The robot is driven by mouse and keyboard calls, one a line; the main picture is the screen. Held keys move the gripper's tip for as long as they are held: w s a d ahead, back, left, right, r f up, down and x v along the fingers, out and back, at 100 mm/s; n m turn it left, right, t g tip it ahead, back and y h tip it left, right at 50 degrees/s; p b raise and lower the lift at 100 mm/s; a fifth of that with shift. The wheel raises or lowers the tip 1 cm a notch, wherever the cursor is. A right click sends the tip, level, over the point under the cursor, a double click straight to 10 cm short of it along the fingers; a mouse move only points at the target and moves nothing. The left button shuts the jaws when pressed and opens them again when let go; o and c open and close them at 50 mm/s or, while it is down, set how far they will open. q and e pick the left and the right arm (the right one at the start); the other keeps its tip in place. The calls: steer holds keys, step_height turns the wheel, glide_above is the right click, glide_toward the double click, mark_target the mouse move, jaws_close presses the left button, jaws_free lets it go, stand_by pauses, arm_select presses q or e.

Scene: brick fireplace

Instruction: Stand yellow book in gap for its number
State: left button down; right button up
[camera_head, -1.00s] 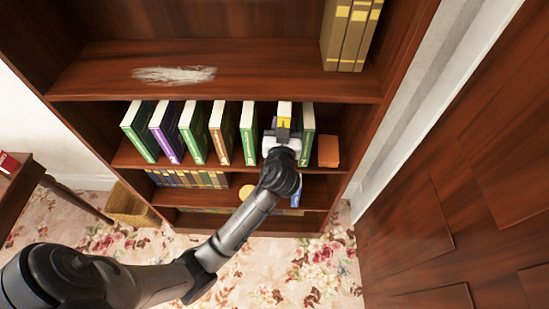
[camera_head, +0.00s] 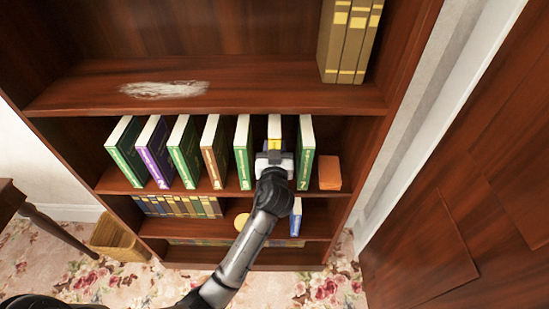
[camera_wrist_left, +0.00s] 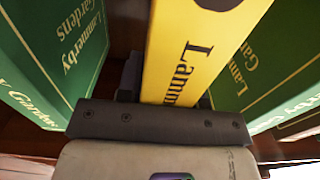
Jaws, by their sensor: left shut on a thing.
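The yellow book (camera_head: 275,130) stands upright in the row on the middle shelf, between a green book (camera_head: 243,150) on its left and the green book marked 7 (camera_head: 305,155) on its right. My left gripper (camera_head: 275,152) is shut on its spine edge, and the gripper hides the lower part of the book. In the left wrist view, the yellow book (camera_wrist_left: 195,50) rises between the jaws, with green books (camera_wrist_left: 50,55) on both sides. Whether its base touches the shelf is hidden. My right gripper does not show.
An orange block (camera_head: 329,172) lies right of book 7. Small books (camera_head: 180,207) and a round yellow thing (camera_head: 242,220) are on the shelf below. Tan volumes (camera_head: 350,40) stand above.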

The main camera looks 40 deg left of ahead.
arm_select(q)
steer(key=shift+f+b, duration=0.3)
steer(key=shift+f, duration=1.1)
steer(key=c, duration=0.8)
jaws_free()
